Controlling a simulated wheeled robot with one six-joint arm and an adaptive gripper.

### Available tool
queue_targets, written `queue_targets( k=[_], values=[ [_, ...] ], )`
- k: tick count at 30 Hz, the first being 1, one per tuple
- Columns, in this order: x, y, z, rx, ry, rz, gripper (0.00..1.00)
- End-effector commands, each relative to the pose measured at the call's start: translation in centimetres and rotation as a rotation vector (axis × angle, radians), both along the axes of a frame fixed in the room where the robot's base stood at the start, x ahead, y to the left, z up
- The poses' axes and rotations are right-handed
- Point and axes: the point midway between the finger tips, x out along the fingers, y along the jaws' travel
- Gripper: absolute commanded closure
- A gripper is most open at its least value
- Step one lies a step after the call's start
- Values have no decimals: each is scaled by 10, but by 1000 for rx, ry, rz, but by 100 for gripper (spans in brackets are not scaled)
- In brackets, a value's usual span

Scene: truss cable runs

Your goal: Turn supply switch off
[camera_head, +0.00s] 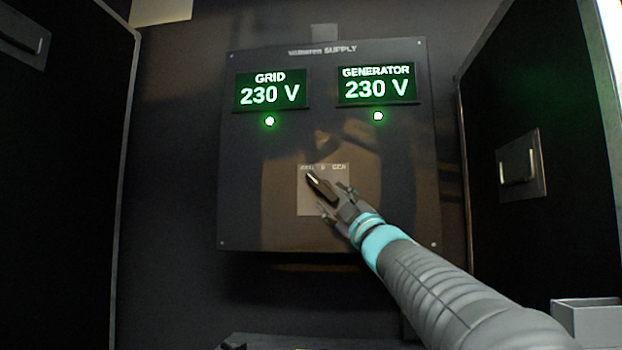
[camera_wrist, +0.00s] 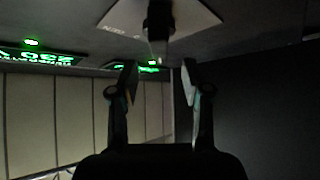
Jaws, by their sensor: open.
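The supply switch is a dark handle (camera_head: 321,186) on a light square plate (camera_head: 309,206), low in the middle of the supply panel (camera_head: 240,190). In the head view the handle tilts to the upper left, its pale mark towards the left label; the label at the right reads GEN. My gripper (camera_head: 340,196) is in front of the plate, just lower right of the handle, and partly covers both. In the wrist view my gripper (camera_wrist: 160,78) is open and empty. There the handle (camera_wrist: 158,22) stands out from the plate (camera_wrist: 195,15) beyond the fingertips; whether they touch is unclear.
The GRID display (camera_head: 270,90) and GENERATOR display (camera_head: 376,86) both read 230 V, each with a green lamp below. Dark cabinets with recessed handles (camera_head: 518,165) flank the panel. A pale box (camera_head: 590,322) is at the lower right.

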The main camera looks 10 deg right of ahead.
Motion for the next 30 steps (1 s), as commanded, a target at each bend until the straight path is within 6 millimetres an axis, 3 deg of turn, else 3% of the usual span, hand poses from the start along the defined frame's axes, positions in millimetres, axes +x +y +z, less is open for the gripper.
queue_targets(
  k=[3,12,26,30],
  values=[
    [20,6,16,2,1,0,52],
    [55,14,36,2,2,-5,52],
    [63,17,38,2,0,-5,52],
    [63,17,38,2,0,-5,87]
  ],
)
